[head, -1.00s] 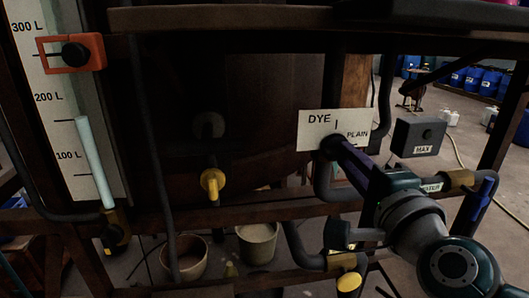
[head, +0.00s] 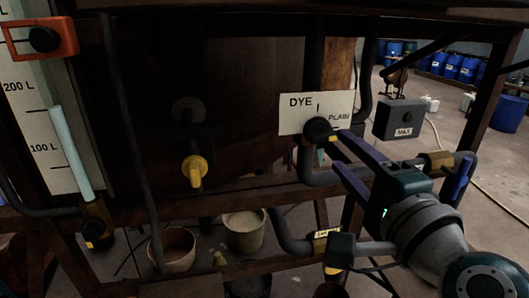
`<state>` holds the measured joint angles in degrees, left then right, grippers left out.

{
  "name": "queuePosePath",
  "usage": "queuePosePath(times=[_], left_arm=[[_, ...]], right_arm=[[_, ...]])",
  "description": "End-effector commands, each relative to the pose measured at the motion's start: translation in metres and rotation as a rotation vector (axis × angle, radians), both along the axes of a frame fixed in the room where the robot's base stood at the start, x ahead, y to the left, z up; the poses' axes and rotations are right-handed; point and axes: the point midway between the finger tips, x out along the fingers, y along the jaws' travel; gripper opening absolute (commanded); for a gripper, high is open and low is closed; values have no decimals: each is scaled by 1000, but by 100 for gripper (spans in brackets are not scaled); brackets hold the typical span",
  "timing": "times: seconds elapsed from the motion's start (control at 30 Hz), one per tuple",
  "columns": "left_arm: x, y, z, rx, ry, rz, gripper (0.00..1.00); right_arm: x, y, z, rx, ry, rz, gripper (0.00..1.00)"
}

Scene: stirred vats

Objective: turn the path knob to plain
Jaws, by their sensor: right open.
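The path knob (head: 317,130) is a dark round knob at the lower edge of a white plate (head: 297,113) marked DYE and PLAIN. A small yellow mark shows at the knob's lower right, on the side of the PLAIN label; DYE is at the upper left. My right gripper (head: 340,153) is open, its two dark fingers spread to the right of and below the knob. Its fingers are empty, and the nearer fingertip looks close to the knob; I cannot tell whether it touches. My left gripper is not in view.
Dark pipes run below and beside the plate. A grey MAX box (head: 399,119) hangs at the right. A yellow tap (head: 195,170) sits at the left above two buckets, one pale (head: 244,232). A level gauge stands far left. A blue valve handle (head: 461,180) is right of my gripper.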

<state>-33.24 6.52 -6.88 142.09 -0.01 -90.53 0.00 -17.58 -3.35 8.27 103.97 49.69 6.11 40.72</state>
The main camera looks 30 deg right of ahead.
Motion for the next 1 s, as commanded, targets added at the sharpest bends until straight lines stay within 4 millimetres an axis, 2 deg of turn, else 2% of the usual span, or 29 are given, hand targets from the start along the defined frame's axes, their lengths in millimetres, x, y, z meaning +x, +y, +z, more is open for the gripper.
queuePosePath(times=[0.1, 0.33, 0.9, 1.0], left_arm=[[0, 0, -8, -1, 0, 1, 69], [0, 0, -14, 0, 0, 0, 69], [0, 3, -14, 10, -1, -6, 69], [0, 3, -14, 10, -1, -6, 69]], right_arm=[[-23, 6, -4, 1, 3, 0, 49], [-47, 12, -1, -1, 1, 1, 49], [-51, 13, 0, -1, 0, 2, 49], [-48, 22, 0, -36, 22, 44, 49]])
